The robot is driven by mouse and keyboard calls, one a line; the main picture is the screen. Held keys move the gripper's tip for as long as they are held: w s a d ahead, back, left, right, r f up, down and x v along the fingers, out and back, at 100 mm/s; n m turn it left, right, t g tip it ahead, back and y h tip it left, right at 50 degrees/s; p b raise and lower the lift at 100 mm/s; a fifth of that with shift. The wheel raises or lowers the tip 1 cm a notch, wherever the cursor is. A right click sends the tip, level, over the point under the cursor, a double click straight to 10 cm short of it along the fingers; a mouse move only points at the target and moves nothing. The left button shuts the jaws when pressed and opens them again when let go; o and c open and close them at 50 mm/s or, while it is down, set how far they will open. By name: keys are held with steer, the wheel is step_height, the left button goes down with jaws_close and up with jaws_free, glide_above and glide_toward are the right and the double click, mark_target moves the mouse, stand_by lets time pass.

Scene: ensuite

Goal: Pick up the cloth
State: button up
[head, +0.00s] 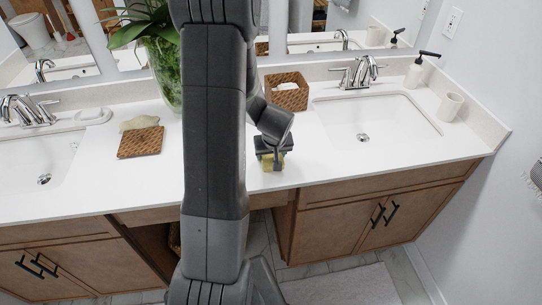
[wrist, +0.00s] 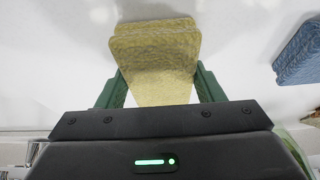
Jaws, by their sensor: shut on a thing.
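The cloth (wrist: 155,62) is a yellow, textured, folded piece with two layers showing in the wrist view. My gripper (wrist: 160,86) has its green fingers on either side of it and is shut on it. In the head view my gripper (head: 271,158) is over the white counter near its front edge, pointing down, with a bit of the yellow cloth (head: 273,165) showing at the fingers. I cannot tell whether the cloth touches the counter.
A blue textured item (wrist: 300,52) lies to the right in the wrist view. On the counter (head: 330,168) are a wicker tray (head: 140,147), a wicker basket (head: 287,98), a vase of leaves (head: 165,75), a soap dispenser (head: 414,75) and a cup (head: 450,107). Sinks lie on both sides.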

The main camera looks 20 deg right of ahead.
step_height(320, 180, up, 10)
steer(key=shift+b, duration=0.45)
stand_by(0.3)
